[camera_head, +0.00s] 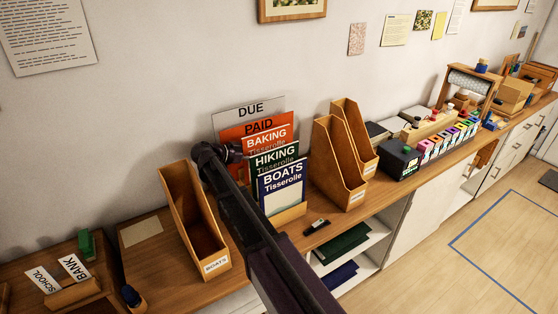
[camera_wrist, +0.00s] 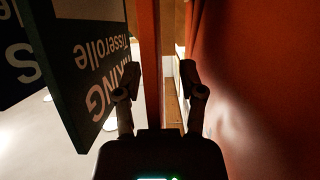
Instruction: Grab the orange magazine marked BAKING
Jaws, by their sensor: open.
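The orange magazine marked BAKING (camera_head: 267,138) stands upright in a holder, behind the green HIKING magazine (camera_head: 275,158) and in front of the orange-red PAID divider (camera_head: 257,125). Only its upper part shows in the head view. My gripper (camera_head: 238,153) is at its left edge. In the wrist view, my open gripper (camera_wrist: 160,68) has a finger on each side of a thin orange upright edge (camera_wrist: 149,50), which looks like the BAKING magazine. HIKING (camera_wrist: 85,70) is left of the fingers and a broad orange-red surface (camera_wrist: 260,90) is to the right. I cannot tell if either finger touches.
The blue BOATS magazine (camera_head: 281,188) stands in front, and the grey DUE divider (camera_head: 245,111) at the back. An empty wooden file marked BOATS (camera_head: 195,220) stands left, two more wooden files (camera_head: 338,165) right. A small black object (camera_head: 316,226) lies on the counter.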

